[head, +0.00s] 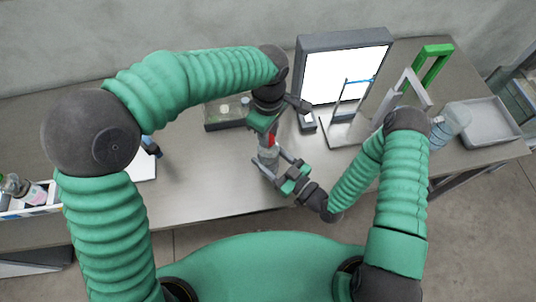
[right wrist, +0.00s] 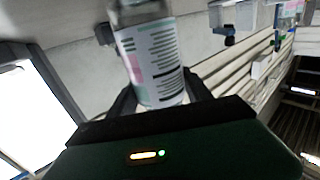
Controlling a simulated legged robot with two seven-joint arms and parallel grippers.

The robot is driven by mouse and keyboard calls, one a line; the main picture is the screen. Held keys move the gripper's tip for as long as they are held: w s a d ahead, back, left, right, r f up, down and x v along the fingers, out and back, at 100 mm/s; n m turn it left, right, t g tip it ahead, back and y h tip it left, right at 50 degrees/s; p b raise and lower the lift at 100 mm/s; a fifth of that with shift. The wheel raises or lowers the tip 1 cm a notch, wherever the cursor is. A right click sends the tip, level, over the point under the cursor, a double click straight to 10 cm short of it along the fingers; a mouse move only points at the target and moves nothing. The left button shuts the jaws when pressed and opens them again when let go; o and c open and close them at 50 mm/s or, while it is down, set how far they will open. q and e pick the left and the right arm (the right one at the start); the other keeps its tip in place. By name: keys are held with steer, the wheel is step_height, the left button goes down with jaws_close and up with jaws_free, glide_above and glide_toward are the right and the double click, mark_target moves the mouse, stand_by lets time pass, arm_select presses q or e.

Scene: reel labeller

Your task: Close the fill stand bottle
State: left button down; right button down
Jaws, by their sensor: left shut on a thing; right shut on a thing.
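A clear bottle (head: 267,156) stands roughly upright above the front middle of the table in the head view. My right gripper (head: 275,168) is shut on its lower body. In the right wrist view the bottle (right wrist: 152,62) shows a white label with pink and green patches between the two fingers; its top is out of frame. My left gripper (head: 268,132) points down from above, shut on a red cap (head: 271,139) at the bottle's top. The fingers partly hide the cap, so I cannot tell how it sits on the neck.
A bright panel (head: 345,73) stands behind a metal stand with a blue bar (head: 360,81). A green frame (head: 434,62), a clear jug (head: 455,118) and a grey tray (head: 484,122) are at right. A dark tray (head: 226,124) lies behind the grippers. A white crate (head: 50,198) with bottles is far left.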

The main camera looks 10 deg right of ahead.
arm_select(q)
steer(key=m, duration=0.7)
steer(key=shift+w, duration=0.1)
steer(key=m, duration=0.9)
steer(key=shift+m, duration=0.3)
steer(key=m, duration=0.6)
steer(key=shift+w+d, duration=0.1)
steer(key=m, duration=1.1)
steer(key=shift+m, duration=0.3)
steer(key=c, duration=1.1)
jaws_free()
